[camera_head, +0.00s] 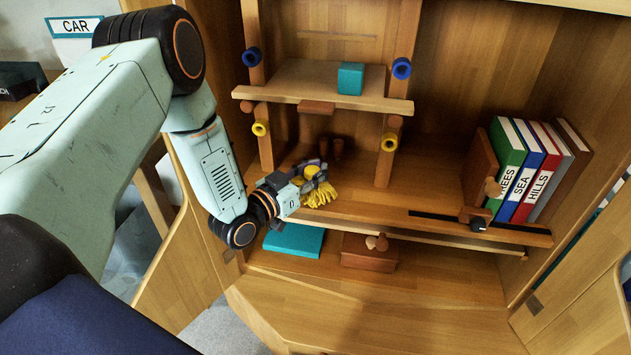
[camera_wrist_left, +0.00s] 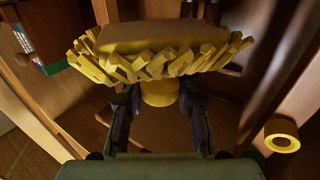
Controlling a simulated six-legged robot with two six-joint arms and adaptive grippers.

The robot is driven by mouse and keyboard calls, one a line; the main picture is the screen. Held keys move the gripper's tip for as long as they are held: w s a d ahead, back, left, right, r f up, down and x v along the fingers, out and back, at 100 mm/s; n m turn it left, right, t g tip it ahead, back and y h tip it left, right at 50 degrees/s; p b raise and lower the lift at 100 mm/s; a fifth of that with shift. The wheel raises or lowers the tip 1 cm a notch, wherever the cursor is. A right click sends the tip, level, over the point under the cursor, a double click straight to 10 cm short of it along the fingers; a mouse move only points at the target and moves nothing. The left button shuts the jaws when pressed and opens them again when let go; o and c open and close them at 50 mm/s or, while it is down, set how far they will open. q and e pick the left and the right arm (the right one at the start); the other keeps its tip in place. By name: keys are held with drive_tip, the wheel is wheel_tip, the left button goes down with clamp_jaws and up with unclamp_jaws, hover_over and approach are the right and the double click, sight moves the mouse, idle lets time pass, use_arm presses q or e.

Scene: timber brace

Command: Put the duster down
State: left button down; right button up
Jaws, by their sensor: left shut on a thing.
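The yellow duster (camera_head: 320,195) has a fringed head and is in my left gripper (camera_head: 312,174), inside the wooden cabinet at its middle shelf. In the left wrist view the duster's head (camera_wrist_left: 160,42) fills the top, with its fringe toward me. Its short yellow neck (camera_wrist_left: 159,92) sits between the two dark fingers of my left gripper (camera_wrist_left: 160,110). The fringe hangs near the middle shelf board (camera_head: 375,198); I cannot tell if it touches. My right gripper is not in view.
An upper shelf (camera_head: 300,85) holds a teal block (camera_head: 350,78) above. Blue and yellow (camera_head: 389,142) pegs stick out of the posts. Several books (camera_head: 525,170) stand at the right. Below are a teal flat box (camera_head: 294,240) and a brown box (camera_head: 368,254). The shelf right of the duster has free room.

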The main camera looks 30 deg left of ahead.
use_arm(q)
drive_tip(key=shift+f+b, duration=0.3)
drive_tip(key=shift+f, duration=0.65)
drive_tip(key=shift+w+f, duration=0.1)
drive_tip(key=shift+f, duration=0.2)
drive_tip(key=shift+r, duration=0.1)
drive_tip(key=c, duration=1)
unclamp_jaws()
